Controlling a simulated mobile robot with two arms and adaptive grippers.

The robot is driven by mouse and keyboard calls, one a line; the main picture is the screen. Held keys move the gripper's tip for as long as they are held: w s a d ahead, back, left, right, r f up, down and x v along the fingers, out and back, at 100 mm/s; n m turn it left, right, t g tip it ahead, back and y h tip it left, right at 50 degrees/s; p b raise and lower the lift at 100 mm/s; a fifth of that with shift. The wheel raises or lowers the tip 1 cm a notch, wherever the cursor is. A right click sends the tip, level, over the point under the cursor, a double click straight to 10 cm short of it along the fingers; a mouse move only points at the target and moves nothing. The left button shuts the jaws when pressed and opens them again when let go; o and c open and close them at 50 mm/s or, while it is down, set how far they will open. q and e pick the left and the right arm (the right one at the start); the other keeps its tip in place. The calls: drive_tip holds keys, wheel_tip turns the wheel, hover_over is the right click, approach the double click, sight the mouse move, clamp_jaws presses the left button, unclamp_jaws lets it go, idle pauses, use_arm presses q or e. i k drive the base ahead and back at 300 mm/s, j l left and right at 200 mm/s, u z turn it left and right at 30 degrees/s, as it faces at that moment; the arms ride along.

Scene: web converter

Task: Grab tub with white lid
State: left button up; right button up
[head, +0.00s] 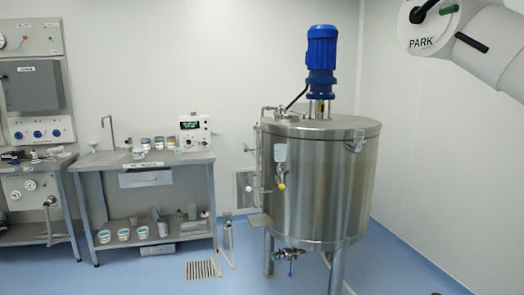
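Several small tubs stand on the grey workbench at the left. On its top, one tub (138,153) stands in front, with another tub (158,143) and a third tub (170,142) behind and to its right. On the lower shelf stand more white tubs with dark labels, among them a left one (104,237), a middle one (123,234) and a right one (142,232). They are too small to tell which has a white lid. Neither of my grippers is in view.
The workbench (190,158) also carries a control box (195,133) and a stand. A large steel tank (315,185) with a blue motor (321,47) stands at centre right. Instrument panels fill the far left.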

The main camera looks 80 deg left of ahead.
sight(139, 153)
drive_tip(key=j+u, duration=0.15)
drive_tip(key=u, duration=0.3)
drive_tip(key=k+j+u, duration=0.1)
drive_tip(key=u, duration=0.35)
drive_tip(key=j+u, duration=0.3)
drive_tip(key=u, duration=0.15)
drive_tip(key=j+u, duration=0.15)
drive_tip(key=u, duration=0.3)
drive_tip(key=i+j+u, duration=0.1)
drive_tip(key=u, duration=0.35)
drive_tip(key=i+j+u, duration=0.35)
drive_tip(key=j, duration=0.45)
drive_tip(key=i+j+u, duration=0.4)
drive_tip(key=i+j, duration=0.2)
drive_tip(key=i+j+u, duration=0.35)
drive_tip(key=i, duration=0.35)
drive_tip(key=i+j+z, duration=0.1)
drive_tip(key=i+j, duration=0.4)
drive_tip(key=i+j+z, duration=0.1)
drive_tip(key=z, duration=0.25)
drive_tip(key=i+j+z, duration=0.1)
drive_tip(key=j+z, duration=0.45)
drive_tip(key=z, duration=0.15)
drive_tip(key=i, duration=0.05)
